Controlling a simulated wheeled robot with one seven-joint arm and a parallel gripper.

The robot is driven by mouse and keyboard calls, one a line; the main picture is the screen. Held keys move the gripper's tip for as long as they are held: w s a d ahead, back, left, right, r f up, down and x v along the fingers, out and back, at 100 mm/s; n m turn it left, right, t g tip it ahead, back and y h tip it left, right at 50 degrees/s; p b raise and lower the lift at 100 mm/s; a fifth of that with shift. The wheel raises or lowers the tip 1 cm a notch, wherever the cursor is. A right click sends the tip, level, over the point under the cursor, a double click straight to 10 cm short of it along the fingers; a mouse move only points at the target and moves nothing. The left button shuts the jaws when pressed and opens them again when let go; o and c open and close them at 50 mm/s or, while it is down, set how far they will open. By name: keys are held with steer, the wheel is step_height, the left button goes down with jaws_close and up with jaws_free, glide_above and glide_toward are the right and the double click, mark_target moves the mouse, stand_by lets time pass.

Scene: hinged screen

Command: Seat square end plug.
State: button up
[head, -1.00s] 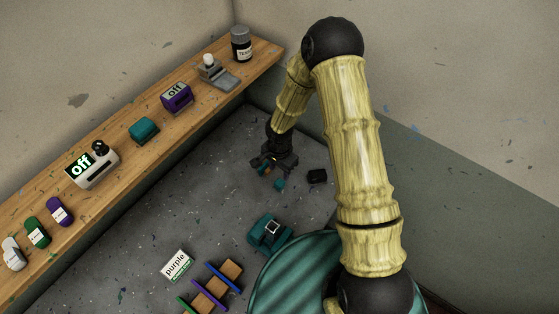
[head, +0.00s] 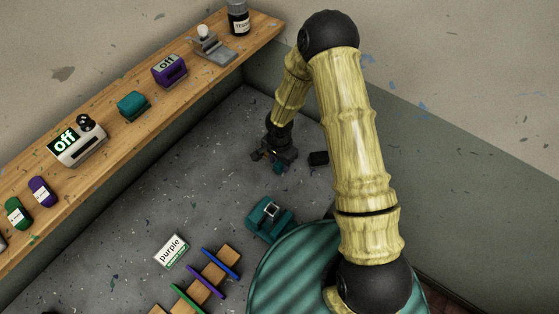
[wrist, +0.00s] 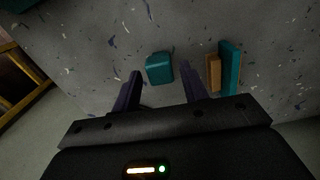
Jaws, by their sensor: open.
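A small teal block (wrist: 159,68), which looks like the plug, lies on the grey surface, ahead of and between my fingertips in the wrist view. In the head view only a bit of teal (head: 278,169) shows at my gripper's lower edge; the fingers partly hide it. My gripper (wrist: 158,82) is open and empty, with its two dark fingers apart and pointing at the block. A teal housing with a pale-rimmed square opening (head: 270,210) stands nearer to me in the head view, apart from my gripper.
A wood-and-teal piece (wrist: 224,70) lies right of the fingers in the wrist view.

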mark_target(279, 165)
steer(key=shift+f, duration=0.5)
steer(key=shift+r, duration=0.15)
steer(key=c, duration=0.8)
steer(key=shift+r+p, duration=1.1)
steer(key=shift+r, duration=0.9)
steer(key=shift+c, duration=0.2)
